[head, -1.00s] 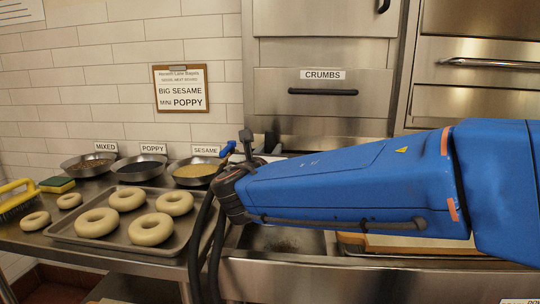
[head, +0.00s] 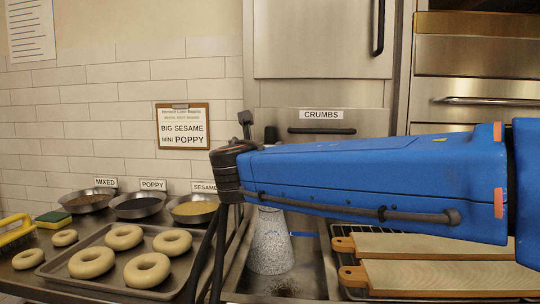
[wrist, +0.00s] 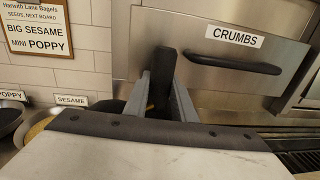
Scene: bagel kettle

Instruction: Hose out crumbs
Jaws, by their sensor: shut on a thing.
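My gripper (wrist: 163,88) is shut on a black hose nozzle (wrist: 161,72), which stands up between its two grey fingers in the wrist view. The nozzle's top (head: 245,119) shows above my wrist in the head view; my arm hides the rest. A pale, speckled cone of spray (head: 269,243) falls below my arm into the steel basin (head: 238,284). Dark crumbs (head: 275,285) show faintly at the foot of the spray. The drawer labelled CRUMBS (head: 360,122) is shut behind my arm. It also shows in the wrist view (wrist: 205,78).
A tray (head: 185,240) of several bagels lies left of the basin. Bowls labelled MIXED (head: 88,203), POPPY (head: 139,206) and SESAME (head: 193,210) stand behind it. Long boards (head: 435,275) lie on a rack at right. Black hoses hang by my wrist.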

